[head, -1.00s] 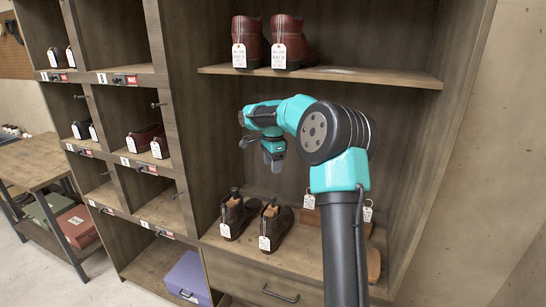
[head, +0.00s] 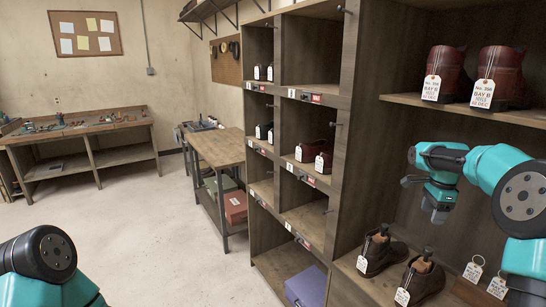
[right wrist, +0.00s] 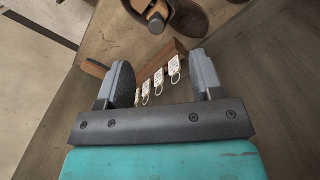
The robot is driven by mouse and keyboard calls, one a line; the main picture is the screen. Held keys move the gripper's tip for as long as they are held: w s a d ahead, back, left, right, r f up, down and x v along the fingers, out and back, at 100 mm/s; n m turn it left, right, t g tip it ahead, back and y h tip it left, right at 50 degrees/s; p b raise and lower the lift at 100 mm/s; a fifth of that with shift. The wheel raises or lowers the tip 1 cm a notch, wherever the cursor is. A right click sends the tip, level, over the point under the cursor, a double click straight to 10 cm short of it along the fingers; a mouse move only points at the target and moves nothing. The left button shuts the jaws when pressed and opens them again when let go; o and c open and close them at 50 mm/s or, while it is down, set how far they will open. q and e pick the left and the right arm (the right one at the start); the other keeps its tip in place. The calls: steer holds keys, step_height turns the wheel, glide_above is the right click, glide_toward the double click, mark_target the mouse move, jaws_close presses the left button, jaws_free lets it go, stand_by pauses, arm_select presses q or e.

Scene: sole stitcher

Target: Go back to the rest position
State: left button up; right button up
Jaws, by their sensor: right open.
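My right gripper (head: 438,214) hangs in front of the open bay of the shelf unit, above the brown shoes on the lower shelf. In the right wrist view its two grey fingers (right wrist: 163,78) stand wide apart with nothing held between them. Past them lie several white tags with rings, by a wooden piece. The teal and black right arm comes in from the right edge. Only a rounded link of my left arm shows at the bottom left of the head view; its gripper is out of view.
Brown shoes (head: 420,279) with tags stand on the lower shelf, and dark red boots (head: 500,77) on the shelf above. Numbered cubbies (head: 303,125) hold more shoes. A purple box (head: 307,287) sits below. A wooden table (head: 218,146) and workbench (head: 80,129) stand left. The floor between is clear.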

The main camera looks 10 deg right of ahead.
steer(key=w+a+f+n+y, duration=0.1)
steer(key=a+f+n, duration=0.4)
steer(key=a+f, duration=0.7)
steer(key=a+f+n+y, duration=0.2)
steer(key=a+f+n, duration=0.45)
steer(key=f, duration=0.95)
steer(key=s+a+f+n, duration=0.4)
steer(key=s+a+f, duration=0.3)
steer(key=s+a, duration=0.2)
steer(key=s+a+f+n, duration=0.4)
steer(key=s+a+f, duration=0.4)
steer(key=s+a, duration=0.2)
steer(key=shift+s+f+t+y, duration=0.2)
steer(key=shift+s+t+y, duration=0.1)
steer(key=shift+s, duration=0.9)
